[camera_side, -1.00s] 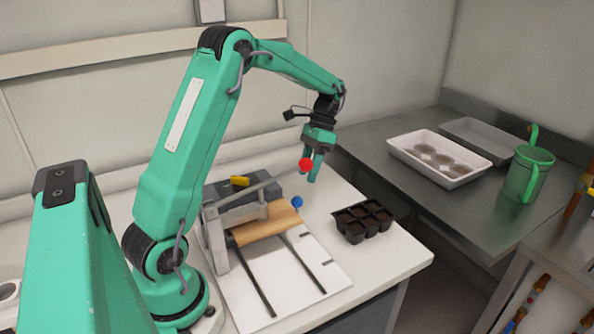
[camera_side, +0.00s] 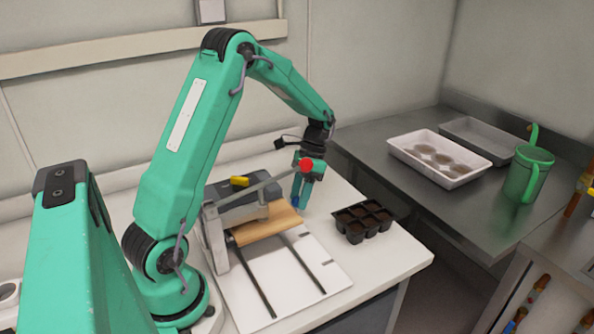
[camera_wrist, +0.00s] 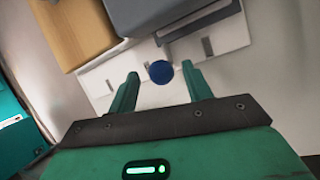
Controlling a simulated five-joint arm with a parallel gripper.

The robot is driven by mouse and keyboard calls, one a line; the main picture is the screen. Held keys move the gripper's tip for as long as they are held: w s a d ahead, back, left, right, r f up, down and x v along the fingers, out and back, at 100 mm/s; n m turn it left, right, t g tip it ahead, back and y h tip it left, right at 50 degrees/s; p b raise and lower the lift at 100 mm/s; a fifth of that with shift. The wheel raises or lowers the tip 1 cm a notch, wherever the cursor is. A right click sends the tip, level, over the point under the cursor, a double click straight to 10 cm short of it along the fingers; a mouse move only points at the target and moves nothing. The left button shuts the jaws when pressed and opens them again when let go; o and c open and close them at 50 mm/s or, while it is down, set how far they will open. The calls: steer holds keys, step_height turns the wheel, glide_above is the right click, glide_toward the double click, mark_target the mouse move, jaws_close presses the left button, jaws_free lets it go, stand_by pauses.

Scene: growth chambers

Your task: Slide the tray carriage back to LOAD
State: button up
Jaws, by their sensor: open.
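The wooden tray carriage (camera_side: 268,222) sits on a white base plate (camera_side: 300,262) with two dark rails; it also shows at the upper left of the wrist view (camera_wrist: 72,32). A blue knob (camera_side: 295,201) is beside the carriage's right end, mostly hidden by my fingers in the side view. In the wrist view the blue knob (camera_wrist: 161,72) lies between my two spread fingertips, with gaps on both sides. My gripper (camera_side: 303,190) is open and points down at the knob. I cannot read a LOAD mark.
A lever with a red ball (camera_side: 306,164) crosses in front of my gripper in the side view. A grey block (camera_side: 250,187) with a yellow piece stands behind the carriage. A black seedling tray (camera_side: 364,221) is to the right. The plate's front is clear.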

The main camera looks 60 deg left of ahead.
steer(key=shift+s+f, duration=0.1)
steer(key=shift+f, duration=0.1)
jaws_close()
steer(key=shift+y, duration=0.3)
steer(key=shift+d+r, duration=0.1)
steer(key=shift+d, duration=2.2)
jaws_free()
steer(key=v, duration=0.7)
steer(key=shift+w+r, duration=0.25)
steer(key=shift+r, duration=0.1)
